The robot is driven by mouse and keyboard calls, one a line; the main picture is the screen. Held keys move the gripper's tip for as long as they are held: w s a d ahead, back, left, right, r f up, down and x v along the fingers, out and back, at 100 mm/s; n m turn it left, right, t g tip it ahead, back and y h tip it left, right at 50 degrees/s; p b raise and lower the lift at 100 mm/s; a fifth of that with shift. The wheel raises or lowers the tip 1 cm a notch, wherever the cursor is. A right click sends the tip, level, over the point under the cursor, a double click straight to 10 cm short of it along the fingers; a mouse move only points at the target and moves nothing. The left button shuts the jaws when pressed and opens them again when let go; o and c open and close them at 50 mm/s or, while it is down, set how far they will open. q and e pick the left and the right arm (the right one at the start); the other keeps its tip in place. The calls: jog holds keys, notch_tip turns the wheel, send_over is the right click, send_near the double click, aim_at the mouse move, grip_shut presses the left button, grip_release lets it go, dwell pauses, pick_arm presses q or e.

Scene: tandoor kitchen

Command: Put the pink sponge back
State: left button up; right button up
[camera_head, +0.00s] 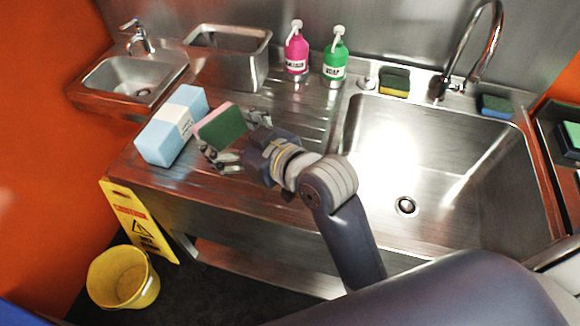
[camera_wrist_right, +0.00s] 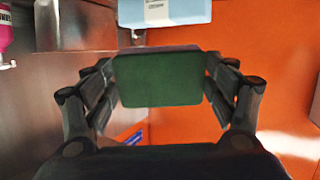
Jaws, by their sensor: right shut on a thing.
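The pink sponge (camera_head: 221,127) has a green scouring side and a pink layer along its upper edge. My right gripper (camera_head: 233,137) is shut on it, with one finger on either side, above the left part of the metal counter. In the right wrist view the sponge's green face (camera_wrist_right: 158,80) sits between the two fingers of the right gripper (camera_wrist_right: 160,88). A light-blue block with a white label (camera_head: 172,126) lies just left of the sponge; it also shows beyond the sponge in the wrist view (camera_wrist_right: 165,12). My left gripper is not in view.
A large sink (camera_head: 440,165) with a tall faucet fills the right side. A yellow sponge (camera_head: 395,83) and a blue sponge (camera_head: 495,106) sit on its back rim. Pink (camera_head: 297,55) and green (camera_head: 335,60) soap bottles and a metal tub (camera_head: 228,58) stand behind.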

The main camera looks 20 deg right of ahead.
jog(key=s+a+n+g+y, duration=0.2)
jog(key=s+a+n+g, duration=0.2)
jog(key=a+n+g, duration=0.55)
jog(key=s+f+n+g+h, duration=0.5)
jog(key=s+f+n+h, duration=0.2)
jog(key=f+n, duration=0.15)
jog(key=d+n+t+h, duration=0.2)
jog(key=d+n, duration=0.3)
jog(key=d, duration=0.8)
jog(key=w+d+p, duration=0.1)
jog(key=w+d, duration=0.1)
jog(key=w, duration=0.2)
jog(key=w+d+f+p, duration=0.1)
jog(key=w+d, duration=0.2)
jog(key=w, duration=0.1)
jog(key=w+d+f+p, duration=0.1)
jog(key=w+d, duration=0.2)
jog(key=w, duration=0.2)
jog(key=shift+d, duration=0.15)
notch_tip(320, 180, down, 3)
jog(key=shift+d+r+p, duration=0.1)
jog(key=shift+p, duration=0.65)
jog(key=shift+f, duration=0.45)
jog(key=o, duration=1.1)
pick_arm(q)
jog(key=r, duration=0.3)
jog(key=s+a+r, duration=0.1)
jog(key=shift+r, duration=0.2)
